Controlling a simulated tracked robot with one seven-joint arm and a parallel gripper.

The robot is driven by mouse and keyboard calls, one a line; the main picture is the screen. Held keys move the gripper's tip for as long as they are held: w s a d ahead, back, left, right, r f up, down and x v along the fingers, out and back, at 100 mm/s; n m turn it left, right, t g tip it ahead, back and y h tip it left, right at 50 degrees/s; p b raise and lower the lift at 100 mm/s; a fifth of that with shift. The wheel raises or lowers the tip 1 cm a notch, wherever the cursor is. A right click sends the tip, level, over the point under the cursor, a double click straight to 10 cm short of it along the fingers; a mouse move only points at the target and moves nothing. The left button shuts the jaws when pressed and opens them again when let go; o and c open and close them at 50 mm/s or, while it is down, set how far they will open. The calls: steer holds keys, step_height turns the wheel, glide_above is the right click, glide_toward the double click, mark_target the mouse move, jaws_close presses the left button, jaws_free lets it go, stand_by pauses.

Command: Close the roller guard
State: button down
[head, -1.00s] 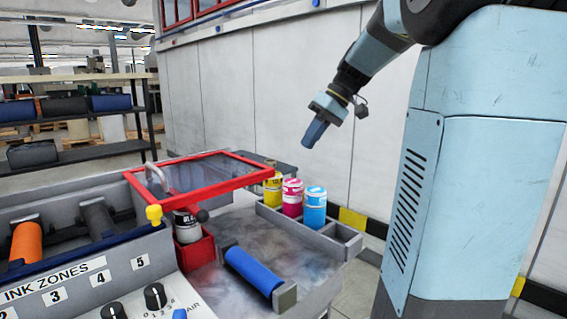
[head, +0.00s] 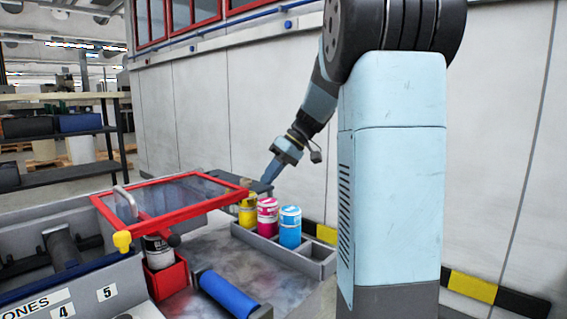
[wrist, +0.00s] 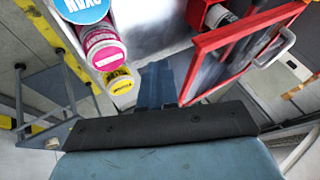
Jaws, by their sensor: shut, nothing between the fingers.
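The roller guard is a red frame with a clear pane (head: 170,202). In the head view it stands out nearly level over the right end of the machine, with a grey handle (head: 126,203) at its left side. The guard also shows at the right of the wrist view (wrist: 243,52). My gripper (head: 270,180) is shut and empty. It points down just behind the guard's far right corner and the ink cans, and I cannot tell whether it touches the guard. In the wrist view its blue fingers (wrist: 158,82) lie close to the left of the red frame.
Yellow (head: 248,211), magenta (head: 267,217) and cyan (head: 290,228) ink cans stand in a grey tray right of the guard. A red holder (head: 166,277) with a can is below the guard. A blue roller (head: 228,295) lies on the stained tabletop.

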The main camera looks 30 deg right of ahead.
steer(key=shift+s+a+f, duration=0.2)
steer(key=shift+a, duration=0.55)
steer(key=shift+s+a+f, duration=0.15)
steer(key=shift+s+a, duration=0.1)
steer(key=shift+a, duration=0.5)
steer(key=shift+s+a+f, duration=0.2)
steer(key=shift+a, duration=0.55)
